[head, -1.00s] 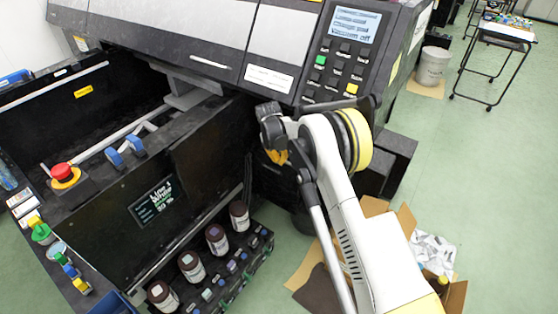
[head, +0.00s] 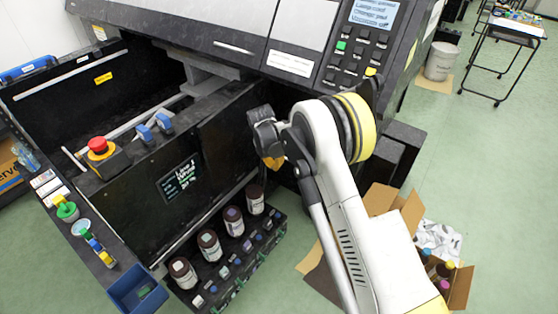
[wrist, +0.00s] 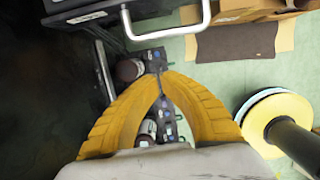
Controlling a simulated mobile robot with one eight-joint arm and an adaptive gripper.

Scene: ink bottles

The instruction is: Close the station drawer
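The station drawer seems to be the low black tray (head: 270,238), which sticks out below the printer's dark front panel in the head view. Several brown bottles with dark caps (head: 209,244) stand in a row on it, with small items in front. My gripper (head: 272,163) is at the panel's right end, mostly hidden by my own arm. In the wrist view my gripper's yellow fingers (wrist: 160,80) meet at the tips with nothing visible between them. Bottles (wrist: 130,70) show beyond and below the fingers. A silver U-shaped handle (wrist: 168,36) is just ahead of the tips.
The large printer (head: 225,45) fills the back left, with a red button (head: 98,145) on its open bay. A blue bin (head: 137,287) is left of the tray. An open cardboard box (head: 457,288) with bottles stands right of my arm.

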